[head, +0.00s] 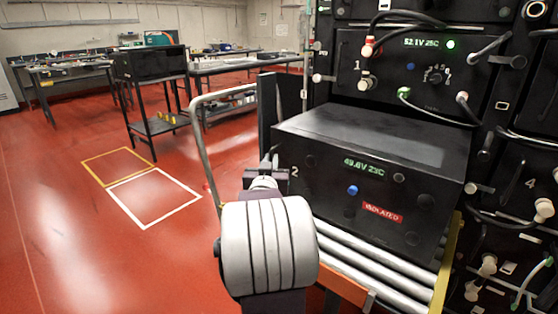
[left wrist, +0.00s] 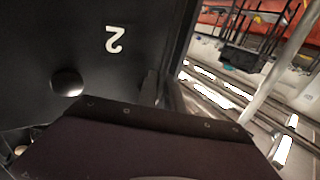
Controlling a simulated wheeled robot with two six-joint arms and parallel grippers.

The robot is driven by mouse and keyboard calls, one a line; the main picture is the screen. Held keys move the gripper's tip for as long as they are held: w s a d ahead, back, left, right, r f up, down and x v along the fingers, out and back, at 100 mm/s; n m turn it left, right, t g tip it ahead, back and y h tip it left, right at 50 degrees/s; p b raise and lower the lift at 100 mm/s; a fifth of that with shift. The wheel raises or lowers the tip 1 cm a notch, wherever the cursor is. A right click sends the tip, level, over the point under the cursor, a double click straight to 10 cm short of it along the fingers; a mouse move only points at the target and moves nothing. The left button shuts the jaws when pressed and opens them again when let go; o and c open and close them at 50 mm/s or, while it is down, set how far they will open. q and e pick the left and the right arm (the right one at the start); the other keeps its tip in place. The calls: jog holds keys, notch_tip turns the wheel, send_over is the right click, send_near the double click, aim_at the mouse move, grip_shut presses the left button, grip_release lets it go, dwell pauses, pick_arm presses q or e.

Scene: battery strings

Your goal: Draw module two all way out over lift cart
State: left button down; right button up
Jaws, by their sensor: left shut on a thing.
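Module two (head: 370,140) is a black box with a lit display reading about 49.6V 23C, a blue button and a red ISOLATED label. It protrudes from the rack, level, above the metal rollers of the lift cart (head: 375,258). My left gripper (head: 266,172) is at the left edge of its front face, shut on module two there; my wrist hides the fingertips and the exact grip. In the left wrist view, the module's black face (left wrist: 75,45) shows an upside-down 2 and a round knob, close beyond my dark gripper body. My right gripper is out of view.
Above the module is another rack module (head: 400,75) with cables and a lit display. More cabled modules stand at the right. The cart has a grey rail (head: 205,145) at its left and a yellow edge (head: 445,265) at its right. Red floor at the left is open.

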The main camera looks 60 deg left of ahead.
pick_arm(q)
jog(key=shift+s+a+f, duration=0.1)
jog(key=shift+s+f, duration=0.1)
jog(key=shift+f, duration=0.15)
jog(key=c, duration=1.8)
grip_release()
jog(key=o, duration=0.3)
jog(key=shift+s+a+f, duration=0.1)
jog(key=shift+s+a, duration=0.05)
jog(key=shift+s, duration=0.05)
jog(key=shift+w, duration=0.1)
jog(key=b+v, duration=0.1)
jog(key=v, duration=0.8)
jog(key=shift+b, duration=0.3)
